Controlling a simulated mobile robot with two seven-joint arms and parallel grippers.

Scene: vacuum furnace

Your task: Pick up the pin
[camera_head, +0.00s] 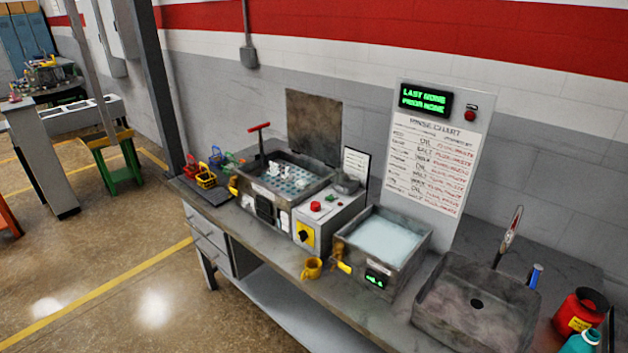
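I cannot make out a clear pin in the head view. A red T-shaped handle (259,127) stands upright at the left of an open metal tank (330,184) on the bench; I cannot tell whether it is the pin. Small white pieces (275,170) sit in the tank on a perforated blue-grey surface, too small to identify. Neither of my grippers is in view.
Open floor (110,255) lies to the left.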

